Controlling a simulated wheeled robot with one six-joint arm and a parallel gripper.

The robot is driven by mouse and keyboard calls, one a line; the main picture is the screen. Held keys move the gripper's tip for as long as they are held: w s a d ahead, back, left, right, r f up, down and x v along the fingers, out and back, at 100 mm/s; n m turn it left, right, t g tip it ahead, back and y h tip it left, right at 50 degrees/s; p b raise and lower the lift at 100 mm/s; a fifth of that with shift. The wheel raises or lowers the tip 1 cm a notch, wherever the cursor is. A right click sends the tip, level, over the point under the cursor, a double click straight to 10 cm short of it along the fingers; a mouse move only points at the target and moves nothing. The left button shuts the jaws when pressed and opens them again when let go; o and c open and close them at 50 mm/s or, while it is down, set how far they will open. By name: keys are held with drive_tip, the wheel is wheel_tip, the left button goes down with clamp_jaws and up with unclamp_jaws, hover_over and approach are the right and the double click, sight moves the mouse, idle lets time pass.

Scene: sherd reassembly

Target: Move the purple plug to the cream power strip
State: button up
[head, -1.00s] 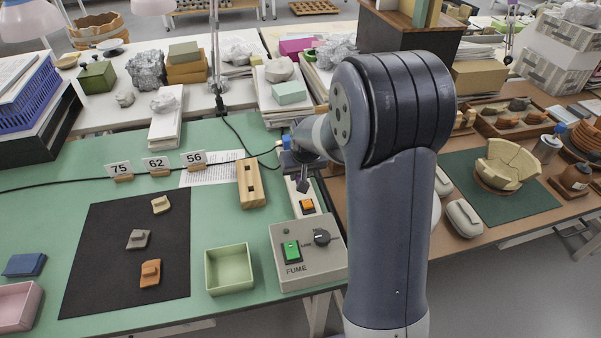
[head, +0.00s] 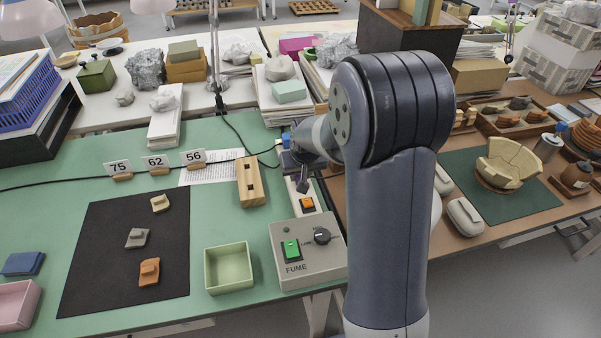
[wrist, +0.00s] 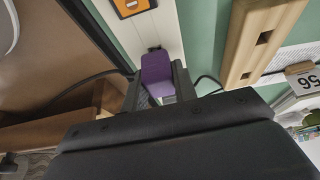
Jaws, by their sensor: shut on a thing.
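The purple plug (wrist: 157,72) sits between the two fingers of my gripper (wrist: 158,88) in the wrist view, and the gripper is shut on it. Behind the plug lies the cream power strip (wrist: 150,32), with an orange switch (wrist: 130,5) near its end. In the head view, the strip (head: 294,188) lies along the right edge of the green mat, its orange switch towards me. My gripper (head: 303,186) is over the strip there, and my arm hides the plug. I cannot tell whether the plug touches the strip or is seated in it.
A wooden block with slots (head: 250,183) stands just left of the strip. A grey FUME box (head: 305,262) stands in front of it, with a green tray (head: 229,268) to its left. A black cable (head: 80,184) crosses the mat. A dark mat with sherds (head: 110,260) lies further left.

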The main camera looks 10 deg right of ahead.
drive_tip(key=shift+f+b, duration=0.4)
drive_tip(key=shift+f, duration=0.15)
drive_tip(key=o, duration=1)
drive_tip(key=shift+o, duration=0.6)
drive_tip(key=o, duration=0.3)
drive_tip(key=shift+r, duration=0.2)
drive_tip(key=shift+r+p, duration=2.9)
drive_tip(key=shift+r, duration=1)
